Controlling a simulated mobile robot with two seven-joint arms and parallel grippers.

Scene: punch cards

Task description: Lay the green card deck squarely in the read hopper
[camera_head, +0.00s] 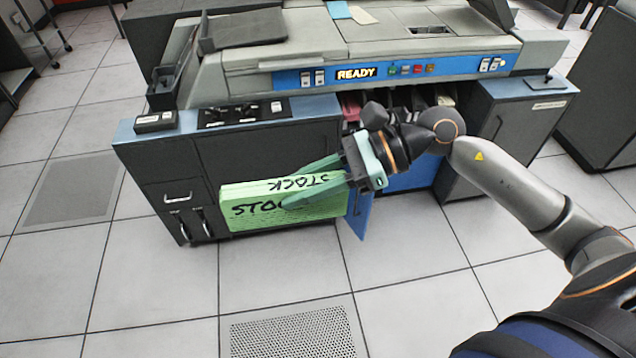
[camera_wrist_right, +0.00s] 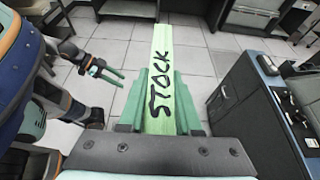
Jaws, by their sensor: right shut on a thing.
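The green card deck (camera_head: 270,208) is a long block marked STOCK on its top and side. In the head view it is in front of the machine's dark left cabinet, above the floor. My right gripper (camera_head: 300,189) is shut on it, one finger along each side. In the right wrist view the deck (camera_wrist_right: 162,50) extends straight out between the fingers, with open floor beyond. My left gripper (camera_wrist_right: 110,75) shows small at the left of that view, its fingers apart and empty. A dark sloped tray (camera_head: 245,30) sits on the machine's top left; I cannot tell whether it is the read hopper.
The card machine (camera_head: 390,75) has a lit READY panel (camera_head: 356,73). Pockets under it hold pink cards (camera_head: 351,107), partly behind my right wrist. A small black box (camera_head: 155,122) and a switch panel (camera_head: 245,112) sit on the left cabinet. The tiled floor in front is clear.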

